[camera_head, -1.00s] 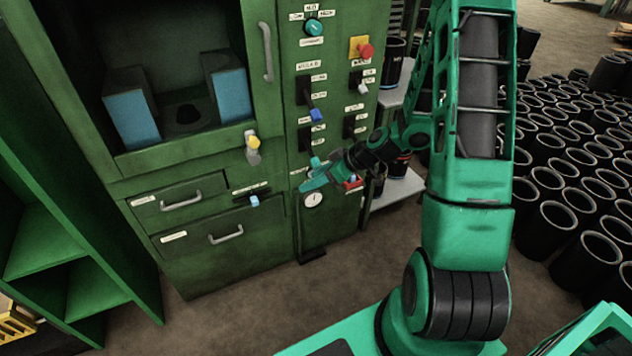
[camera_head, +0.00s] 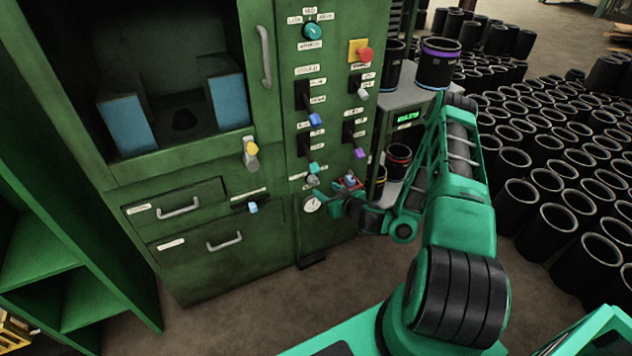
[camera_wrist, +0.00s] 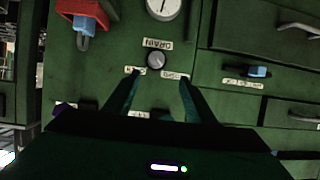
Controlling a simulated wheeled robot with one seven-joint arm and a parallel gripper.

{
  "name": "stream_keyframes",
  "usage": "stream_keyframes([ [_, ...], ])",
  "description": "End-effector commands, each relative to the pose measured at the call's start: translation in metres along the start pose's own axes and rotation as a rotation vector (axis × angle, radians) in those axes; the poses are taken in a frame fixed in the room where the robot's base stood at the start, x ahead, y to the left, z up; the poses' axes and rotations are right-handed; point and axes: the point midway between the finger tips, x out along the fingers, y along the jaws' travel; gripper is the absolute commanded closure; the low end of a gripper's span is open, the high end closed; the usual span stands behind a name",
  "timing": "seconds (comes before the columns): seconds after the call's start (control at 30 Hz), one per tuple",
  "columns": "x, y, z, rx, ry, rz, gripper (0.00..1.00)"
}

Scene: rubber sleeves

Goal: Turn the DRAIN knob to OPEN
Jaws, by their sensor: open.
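The DRAIN knob (camera_head: 312,181) is a small grey round knob low on the green panel, above a white dial gauge (camera_head: 312,205). In the wrist view, which shows the panel upside down, the knob (camera_wrist: 155,60) sits beside its DRAIN label (camera_wrist: 158,43), with two small labels on its other side, too small to read surely. My gripper (camera_wrist: 159,77) is open and empty. Its fingers point toward the knob, one to each side in the picture; contact does not show. In the head view my gripper (camera_head: 332,194) is just right of and below the knob.
A red fitting with a blue handle (camera_wrist: 82,22) is close to the knob. Teal (camera_head: 314,167), blue (camera_head: 316,119) and purple (camera_head: 359,153) levers sit above. Drawers (camera_head: 175,208) are at left. A shelf with sleeves (camera_head: 440,62) stands right of the panel.

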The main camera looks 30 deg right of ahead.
Motion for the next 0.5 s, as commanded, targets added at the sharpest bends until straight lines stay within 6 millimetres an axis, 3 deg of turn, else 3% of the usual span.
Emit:
stream_keyframes([
  [0.1,0.000,0.006,0.010,0.014,-0.010,0.031,0.50],
  [0.5,0.016,0.018,0.013,0.013,-0.014,0.048,0.50],
])
